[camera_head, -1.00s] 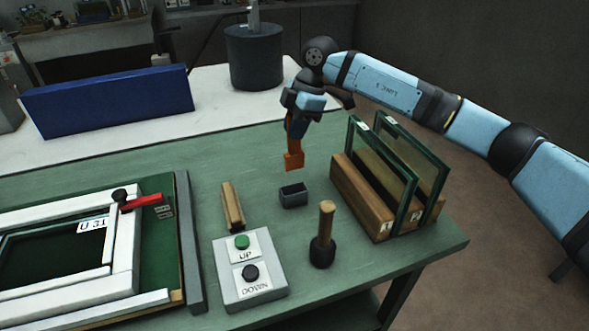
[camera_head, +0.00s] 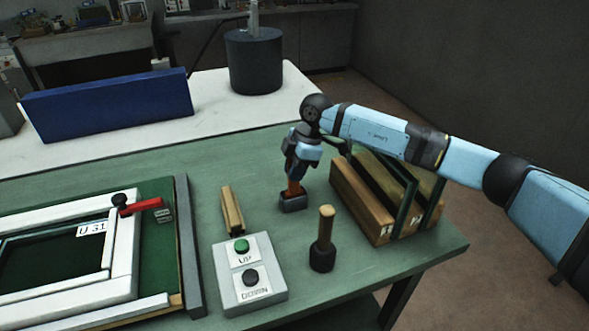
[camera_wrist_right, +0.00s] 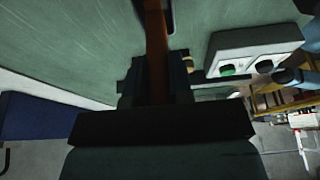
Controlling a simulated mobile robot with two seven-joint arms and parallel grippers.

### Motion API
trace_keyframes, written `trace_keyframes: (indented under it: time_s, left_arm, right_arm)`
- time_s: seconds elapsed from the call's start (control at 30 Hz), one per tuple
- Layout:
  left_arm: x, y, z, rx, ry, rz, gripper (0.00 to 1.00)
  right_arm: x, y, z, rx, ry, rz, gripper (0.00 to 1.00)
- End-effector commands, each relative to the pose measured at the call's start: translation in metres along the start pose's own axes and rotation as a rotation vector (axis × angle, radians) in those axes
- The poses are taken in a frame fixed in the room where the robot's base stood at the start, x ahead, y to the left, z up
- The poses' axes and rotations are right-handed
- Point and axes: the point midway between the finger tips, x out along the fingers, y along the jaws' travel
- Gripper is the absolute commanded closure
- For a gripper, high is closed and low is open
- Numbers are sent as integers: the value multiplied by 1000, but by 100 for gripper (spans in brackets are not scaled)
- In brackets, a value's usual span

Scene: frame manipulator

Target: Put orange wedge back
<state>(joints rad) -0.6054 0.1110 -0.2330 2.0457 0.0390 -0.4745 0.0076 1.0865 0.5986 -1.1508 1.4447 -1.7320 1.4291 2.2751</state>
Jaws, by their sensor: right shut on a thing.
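The orange wedge (camera_head: 293,187) is upright, its lower end at or inside the mouth of the small dark grey holder (camera_head: 293,203) on the green table. How deep it sits cannot be told. My right gripper (camera_head: 295,178) is shut on the wedge's upper part, directly above the holder. In the right wrist view the wedge (camera_wrist_right: 155,50) runs out from between the dark fingers (camera_wrist_right: 157,85). My left gripper is in no view.
A mallet (camera_head: 325,240) stands to the right of the holder, and a wooden rack (camera_head: 362,205) with glass panes is beyond it. A wooden block (camera_head: 232,211) and the UP/DOWN button box (camera_head: 250,275) are left. A white frame (camera_head: 120,262) lies far left.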

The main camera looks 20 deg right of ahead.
Motion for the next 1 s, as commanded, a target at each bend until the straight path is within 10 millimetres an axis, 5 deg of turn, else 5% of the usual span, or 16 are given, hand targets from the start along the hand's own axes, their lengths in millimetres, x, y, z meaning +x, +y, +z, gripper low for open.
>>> trace_keyframes:
  time_s: [0.07, 0.1, 0.2, 0.57, 1.0]
  left_arm:
    - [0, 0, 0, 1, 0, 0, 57]
    - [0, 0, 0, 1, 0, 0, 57]
    - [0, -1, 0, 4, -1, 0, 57]
    - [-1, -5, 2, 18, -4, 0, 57]
    - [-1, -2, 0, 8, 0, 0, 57]
  right_arm:
    - [1, 0, 0, 0, 0, 0, 100]
    - [2, 0, 0, 0, 0, 0, 75]
    - [1, 0, 0, 0, 0, 0, 54]
    - [-5, 0, 0, 0, 1, 2, 54]
    - [-91, 1, 0, -1, 0, 3, 54]
